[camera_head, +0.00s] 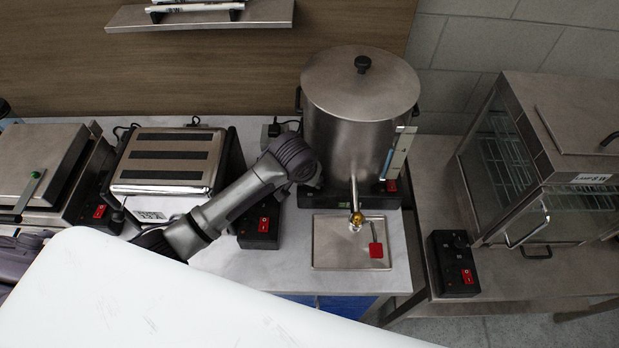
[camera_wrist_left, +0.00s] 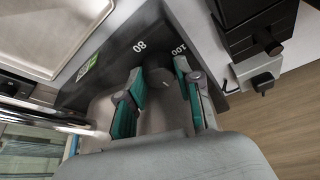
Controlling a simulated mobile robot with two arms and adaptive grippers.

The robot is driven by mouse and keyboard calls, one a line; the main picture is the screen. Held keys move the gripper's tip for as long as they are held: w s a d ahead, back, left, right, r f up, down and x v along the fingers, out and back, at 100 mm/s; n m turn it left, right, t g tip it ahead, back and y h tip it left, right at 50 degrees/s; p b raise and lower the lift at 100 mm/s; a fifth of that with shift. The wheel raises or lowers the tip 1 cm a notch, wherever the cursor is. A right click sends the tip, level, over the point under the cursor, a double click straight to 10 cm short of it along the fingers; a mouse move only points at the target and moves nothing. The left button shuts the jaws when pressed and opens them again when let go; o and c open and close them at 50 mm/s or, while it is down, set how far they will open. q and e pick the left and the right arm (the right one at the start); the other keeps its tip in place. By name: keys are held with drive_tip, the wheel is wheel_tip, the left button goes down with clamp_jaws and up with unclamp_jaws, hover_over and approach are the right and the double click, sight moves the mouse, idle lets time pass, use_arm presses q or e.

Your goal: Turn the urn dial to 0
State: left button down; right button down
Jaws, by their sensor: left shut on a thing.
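The steel urn (camera_head: 345,140) stands on the counter with its black-knobbed lid on. My left arm reaches to the left side of its dark base. In the left wrist view my left gripper (camera_wrist_left: 160,84) has its two teal-padded fingers on either side of the dark round dial (camera_wrist_left: 157,66), shut on it. The marks 80 and 100 show on the dark base panel (camera_wrist_left: 110,62) beside the dial. The 0 mark and the dial's pointer cannot be made out. In the head view the wrist hides the dial and fingertips. My right gripper is not in view.
A drip tray (camera_head: 330,258) lies under the urn's tap (camera_head: 356,205), with a red-ended piece (camera_head: 376,249) over it. A toaster (camera_head: 170,182) and a black box with a red switch (camera_head: 262,230) stand to the left. A glass-sided cabinet (camera_head: 560,130) stands right.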

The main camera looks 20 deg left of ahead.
use_arm(q)
drive_tip(key=c, duration=0.8)
unclamp_jaws()
drive_tip(key=shift+c, duration=0.2)
drive_tip(key=shift+o, duration=0.2)
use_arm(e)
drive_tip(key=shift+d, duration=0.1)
use_arm(q)
drive_tip(key=shift+r, duration=0.1)
drive_tip(key=v, duration=1.2)
